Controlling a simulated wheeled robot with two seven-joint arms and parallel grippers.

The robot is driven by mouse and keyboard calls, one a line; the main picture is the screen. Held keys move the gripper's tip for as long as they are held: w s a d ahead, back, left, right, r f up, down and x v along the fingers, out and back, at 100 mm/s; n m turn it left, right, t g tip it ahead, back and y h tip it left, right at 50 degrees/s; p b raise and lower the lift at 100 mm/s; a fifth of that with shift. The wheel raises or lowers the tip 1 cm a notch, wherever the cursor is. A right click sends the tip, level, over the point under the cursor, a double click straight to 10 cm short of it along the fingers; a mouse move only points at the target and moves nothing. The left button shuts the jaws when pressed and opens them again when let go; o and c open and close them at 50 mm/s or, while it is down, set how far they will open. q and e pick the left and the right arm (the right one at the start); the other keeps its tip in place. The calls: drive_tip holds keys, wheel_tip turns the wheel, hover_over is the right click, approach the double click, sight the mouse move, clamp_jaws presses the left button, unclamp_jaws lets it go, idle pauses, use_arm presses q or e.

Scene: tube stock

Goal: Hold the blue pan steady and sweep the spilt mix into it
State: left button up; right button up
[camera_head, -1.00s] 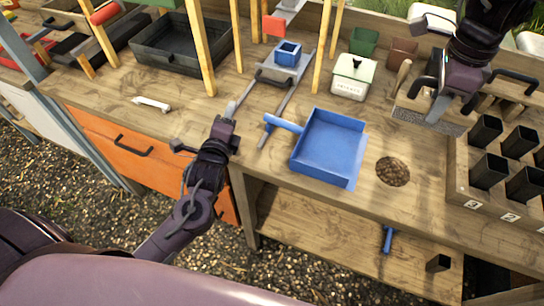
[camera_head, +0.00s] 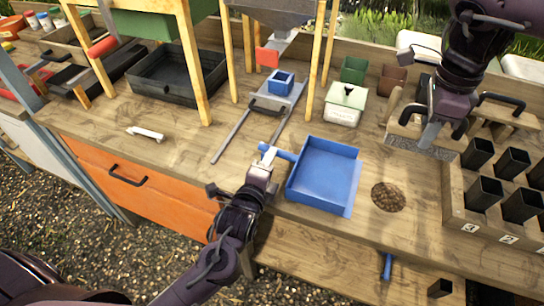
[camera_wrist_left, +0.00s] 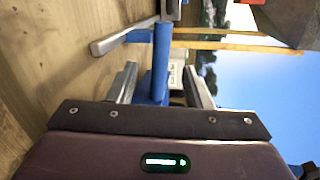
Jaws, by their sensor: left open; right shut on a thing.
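The blue pan (camera_head: 325,172) lies on the wooden bench, its handle (camera_head: 279,153) pointing left. The round brown patch of spilt mix (camera_head: 388,196) lies just right of the pan. My left gripper (camera_head: 264,162) is open at the handle; in the left wrist view the blue handle (camera_wrist_left: 160,60) shows between its two fingers (camera_wrist_left: 163,85), with no clear grip. My right gripper (camera_head: 437,122) is shut on a wooden thing with a grey underside (camera_head: 420,147), which looks like a brush, behind and right of the mix. The jaws partly hide it.
Black pots (camera_head: 487,192) in a wooden rack (camera_head: 452,200) stand right of the mix. Metal rails (camera_head: 236,133) and wooden posts (camera_head: 334,45) are at back left. Bench left of the pan is mostly clear.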

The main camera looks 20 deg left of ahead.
use_arm(q)
drive_tip(key=shift+w+f, duration=0.2)
drive_tip(key=shift+w, duration=0.7)
drive_tip(key=shift+w+f, duration=0.15)
drive_tip(key=shift+w, duration=0.75)
clamp_jaws()
